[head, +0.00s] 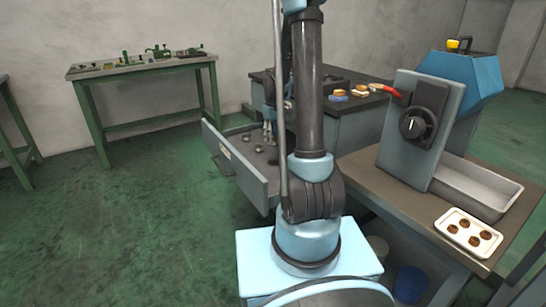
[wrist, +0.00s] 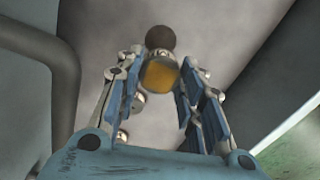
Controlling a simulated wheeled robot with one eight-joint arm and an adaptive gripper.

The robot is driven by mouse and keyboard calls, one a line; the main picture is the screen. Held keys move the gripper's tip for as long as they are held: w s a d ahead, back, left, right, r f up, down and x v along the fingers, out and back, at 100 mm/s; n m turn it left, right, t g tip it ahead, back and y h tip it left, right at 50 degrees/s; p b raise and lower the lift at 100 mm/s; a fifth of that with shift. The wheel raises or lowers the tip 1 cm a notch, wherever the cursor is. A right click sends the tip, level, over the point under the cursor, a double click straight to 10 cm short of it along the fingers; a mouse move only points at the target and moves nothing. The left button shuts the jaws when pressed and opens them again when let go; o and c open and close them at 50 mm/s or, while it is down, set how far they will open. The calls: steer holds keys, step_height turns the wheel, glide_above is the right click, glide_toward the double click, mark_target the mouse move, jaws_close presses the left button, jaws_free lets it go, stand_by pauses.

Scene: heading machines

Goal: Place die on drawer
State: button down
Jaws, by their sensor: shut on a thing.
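The drawer (head: 238,165) is pulled out of the grey workbench, left of my arm in the head view. In the wrist view, its grey floor (wrist: 215,30) lies beyond the fingers. My gripper (head: 268,132) is over the drawer. In the wrist view, my gripper (wrist: 158,88) is shut on a round, brass-coloured die (wrist: 158,76), which sits between the fingertips. In the head view I cannot make out the held die. Whether it touches the drawer floor is unclear.
Small round pieces (head: 258,148) lie in the drawer. A dark round piece (wrist: 160,38) shows beyond the held die. The workbench (head: 358,125) carries coloured items. A machine (head: 420,115) and a white tray (head: 468,233) with round brown pieces stand right. A green-legged table (head: 145,68) is back left.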

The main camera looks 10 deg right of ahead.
steer(key=shift+f, duration=4.9)
steer(key=c, duration=1.1)
jaws_free()
